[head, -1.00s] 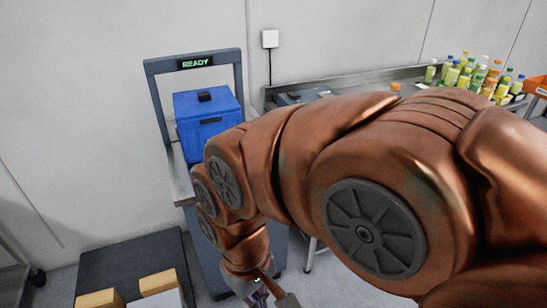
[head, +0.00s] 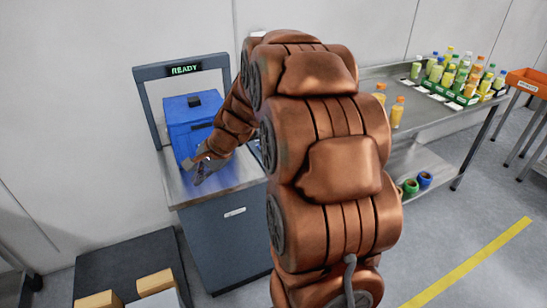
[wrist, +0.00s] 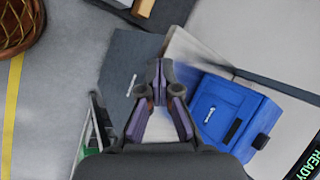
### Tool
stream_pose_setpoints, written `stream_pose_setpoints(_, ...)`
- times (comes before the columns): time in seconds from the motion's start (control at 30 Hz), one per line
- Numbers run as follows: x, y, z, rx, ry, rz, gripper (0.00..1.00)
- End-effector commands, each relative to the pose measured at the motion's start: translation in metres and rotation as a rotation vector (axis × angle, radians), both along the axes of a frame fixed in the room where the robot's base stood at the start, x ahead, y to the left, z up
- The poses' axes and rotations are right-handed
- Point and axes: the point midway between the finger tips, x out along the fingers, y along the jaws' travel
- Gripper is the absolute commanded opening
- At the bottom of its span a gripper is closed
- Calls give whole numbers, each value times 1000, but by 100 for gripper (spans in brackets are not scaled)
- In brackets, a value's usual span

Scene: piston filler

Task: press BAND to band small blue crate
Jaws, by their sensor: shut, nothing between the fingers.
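The small blue crate (head: 190,118) stands on the banding machine's (head: 225,183) metal top, under its grey arch (head: 146,110). A green READY display (head: 184,69) is lit on the arch's top bar. The crate also shows on the right in the wrist view (wrist: 222,108), with a dark block on it. My gripper (head: 195,172) is above the near part of the metal top, in front of the crate. In the wrist view its fingers (wrist: 156,75) are together and empty, left of the crate. I cannot make out a BAND button in either view.
A dark mat (head: 125,262) with cardboard boxes (head: 156,279) is on the floor at the lower left. A steel table (head: 425,112) with several bottles stands to the right, and an orange bin (head: 527,81) is beyond it. Floor with a yellow line (head: 470,262) is clear at right.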

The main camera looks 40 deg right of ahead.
Motion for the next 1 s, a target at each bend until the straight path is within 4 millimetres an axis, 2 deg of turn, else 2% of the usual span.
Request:
stream_pose_setpoints(0.03,14,-26,0,29,-8,-94,0)
stream_pose_setpoints(0.1,32,-61,0,69,-28,-220,0)
stream_pose_setpoints(0.27,59,-147,-8,153,-67,-507,0)
stream_pose_setpoints(0.3,62,-169,-9,172,-80,-577,0)
stream_pose_setpoints(0.4,66,-222,-17,217,-103,-739,0)
stream_pose_setpoints(0.5,63,-265,-26,257,-121,-872,0)
stream_pose_setpoints(0.6,59,-299,-31,281,-139,-971,0)
stream_pose_setpoints(0.7,55,-320,-35,298,-149,-1037,0)
stream_pose_setpoints(0.77,54,-327,-38,305,-151,-1058,0)
stream_pose_setpoints(1.0,53,-331,-39,310,-154,-1073,0)
